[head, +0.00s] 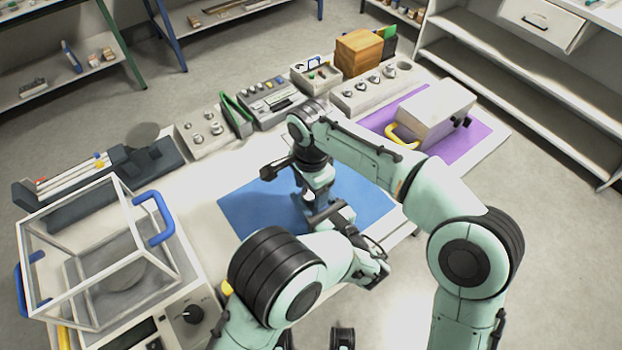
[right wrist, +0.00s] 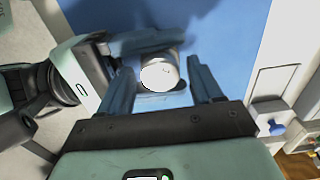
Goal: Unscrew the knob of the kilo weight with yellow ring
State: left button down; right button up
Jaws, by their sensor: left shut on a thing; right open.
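A silver, round-topped weight (right wrist: 160,72) stands over the blue mat (head: 245,205) in the right wrist view. No yellow ring shows on it there, and in the head view my arms hide it. My left gripper (head: 328,214) comes in low over the mat and is shut on the weight, with its dark fingers (right wrist: 152,44) across the weight's side. My right gripper (head: 316,196) points down from above. In the right wrist view its two blue fingers (right wrist: 162,84) are open, one on each side of the weight, with gaps between.
A glass-sided balance (head: 120,240) with blue handles stands at left. Weight trays (head: 206,130) and a wooden box (head: 358,52) line the back edge. A white case (head: 436,112) with a yellow handle lies on a purple mat (head: 480,135) at right.

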jog(key=shift+f, duration=0.1)
jog(key=c, duration=1.1)
jog(key=shift+o, duration=0.2)
jog(key=shift+n, duration=1.7)
